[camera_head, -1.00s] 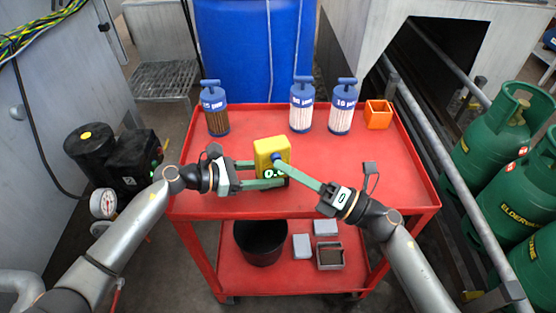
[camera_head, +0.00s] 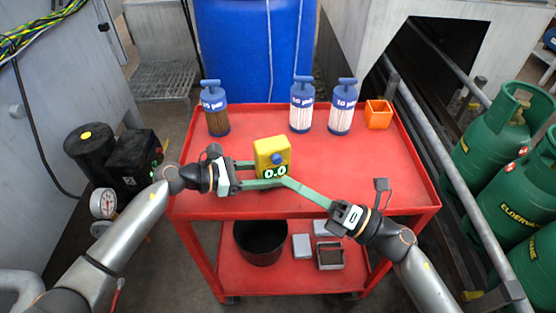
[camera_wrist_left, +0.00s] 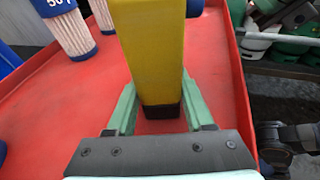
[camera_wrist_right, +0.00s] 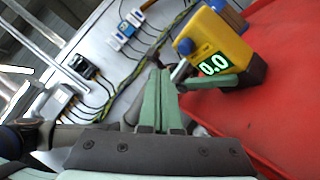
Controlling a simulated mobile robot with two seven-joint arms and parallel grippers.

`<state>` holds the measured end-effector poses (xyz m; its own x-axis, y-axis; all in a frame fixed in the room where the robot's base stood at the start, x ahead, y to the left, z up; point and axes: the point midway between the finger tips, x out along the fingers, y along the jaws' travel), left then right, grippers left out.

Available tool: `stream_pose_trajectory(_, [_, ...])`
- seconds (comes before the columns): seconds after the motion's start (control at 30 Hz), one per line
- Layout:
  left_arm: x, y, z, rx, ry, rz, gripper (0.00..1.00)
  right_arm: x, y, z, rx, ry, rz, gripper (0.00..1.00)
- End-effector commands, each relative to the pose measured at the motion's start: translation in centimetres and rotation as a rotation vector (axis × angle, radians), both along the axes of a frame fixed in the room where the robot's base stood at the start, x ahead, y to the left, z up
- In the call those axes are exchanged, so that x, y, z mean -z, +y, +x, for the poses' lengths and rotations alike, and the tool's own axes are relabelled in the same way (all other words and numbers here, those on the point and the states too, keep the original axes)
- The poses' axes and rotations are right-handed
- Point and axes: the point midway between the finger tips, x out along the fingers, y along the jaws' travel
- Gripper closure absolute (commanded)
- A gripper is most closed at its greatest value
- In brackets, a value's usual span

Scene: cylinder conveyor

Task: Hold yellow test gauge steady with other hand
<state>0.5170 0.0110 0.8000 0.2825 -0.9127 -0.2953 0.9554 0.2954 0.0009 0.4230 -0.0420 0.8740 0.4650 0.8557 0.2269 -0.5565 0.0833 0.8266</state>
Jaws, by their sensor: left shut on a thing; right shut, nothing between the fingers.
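The yellow test gauge (camera_head: 272,155) stands upright on the red cart top, its green display reading 0.0 and a blue knob above the display. My left gripper (camera_head: 262,174) is shut on the gauge from the left; the left wrist view shows its green fingers on both sides of the yellow body (camera_wrist_left: 155,55). My right gripper (camera_head: 286,181) is shut and empty. Its fingertips are just in front of the gauge's lower right side; I cannot tell if they touch. In the right wrist view its fingers (camera_wrist_right: 160,75) lie together, left of the gauge (camera_wrist_right: 215,50).
Several blue-capped filter cartridges, including one at the left (camera_head: 215,108), and an orange box (camera_head: 378,114) stand along the back of the red cart (camera_head: 400,180). A black bucket (camera_head: 260,243) and grey boxes are on the lower shelf. The cart's right side is clear.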

Motion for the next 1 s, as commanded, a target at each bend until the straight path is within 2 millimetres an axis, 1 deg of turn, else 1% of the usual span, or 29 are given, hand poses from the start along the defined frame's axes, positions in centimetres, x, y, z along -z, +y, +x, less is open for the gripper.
stream_pose_trajectory(0.1, [0.2, 0.0, -0.1, 0.000, 0.003, 0.003, 1.00, 0.1, -0.4, -1.2, 0.001, 0.002, -0.002, 1.00])
stream_pose_trajectory(0.3, [0.2, 0.0, -0.1, 0.001, 0.004, 0.003, 1.00, 0.0, -0.8, -2.4, 0.000, -0.001, 0.000, 1.00])
stream_pose_trajectory(0.97, [0.2, 0.0, -0.1, 0.001, 0.004, 0.003, 1.00, 0.0, -0.8, -2.4, 0.000, -0.001, 0.000, 1.00])
stream_pose_trajectory(1.0, [0.2, 0.0, -0.1, 0.001, 0.004, 0.003, 0.44, 0.0, -0.8, -2.4, 0.000, -0.001, 0.000, 1.00])
